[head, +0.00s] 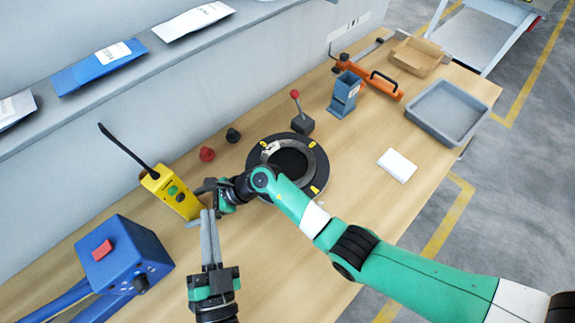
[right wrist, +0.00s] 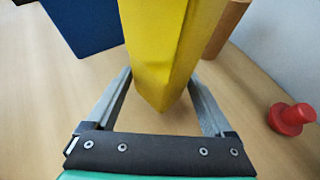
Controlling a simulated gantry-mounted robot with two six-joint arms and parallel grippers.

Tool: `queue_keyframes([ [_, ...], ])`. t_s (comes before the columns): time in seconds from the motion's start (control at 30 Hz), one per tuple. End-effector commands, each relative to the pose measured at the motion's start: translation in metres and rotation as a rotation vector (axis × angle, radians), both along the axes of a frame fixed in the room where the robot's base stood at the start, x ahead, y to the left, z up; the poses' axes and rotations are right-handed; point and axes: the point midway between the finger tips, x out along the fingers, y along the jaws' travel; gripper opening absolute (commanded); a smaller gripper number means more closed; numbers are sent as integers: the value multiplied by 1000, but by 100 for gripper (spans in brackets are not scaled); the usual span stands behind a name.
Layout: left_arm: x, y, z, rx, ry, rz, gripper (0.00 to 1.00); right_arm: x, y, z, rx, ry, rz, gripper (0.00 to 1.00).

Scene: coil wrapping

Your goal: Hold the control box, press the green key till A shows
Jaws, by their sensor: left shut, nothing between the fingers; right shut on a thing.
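The yellow control box (head: 163,183) stands tilted near the back wall in the head view, with a black cable from its top and a green key (head: 172,190) on its face. In the right wrist view the yellow box (right wrist: 157,45) is between the two fingers. My right gripper (head: 200,190) is shut on the box from its right side. My left gripper (head: 207,214) is shut and empty, its fingertips just below and right of the box; I cannot tell whether they touch it. I cannot read any letter on the box.
A blue box with a red switch (head: 102,250) is at the left. A red knob (head: 207,154) and a black knob (head: 233,135) stand behind my right arm. A black ring (head: 316,152) lies partly under that arm. A grey tray (head: 447,112) is at the right.

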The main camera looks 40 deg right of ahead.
Motion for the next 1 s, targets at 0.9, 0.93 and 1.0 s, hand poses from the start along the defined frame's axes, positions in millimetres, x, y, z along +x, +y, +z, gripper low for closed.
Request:
queue_keyframes([
  [0.9, 0, 0, 0, 0, 0, 0, 0, -42, -64, 42, 0, -4, -4, 100],
  [0.93, 0, 0, 0, 0, 0, 0, 0, -46, -68, 44, 0, -4, -4, 100],
  [1.0, 0, 0, 0, 0, 0, 0, 0, -51, -77, 50, 0, -2, -4, 100],
])
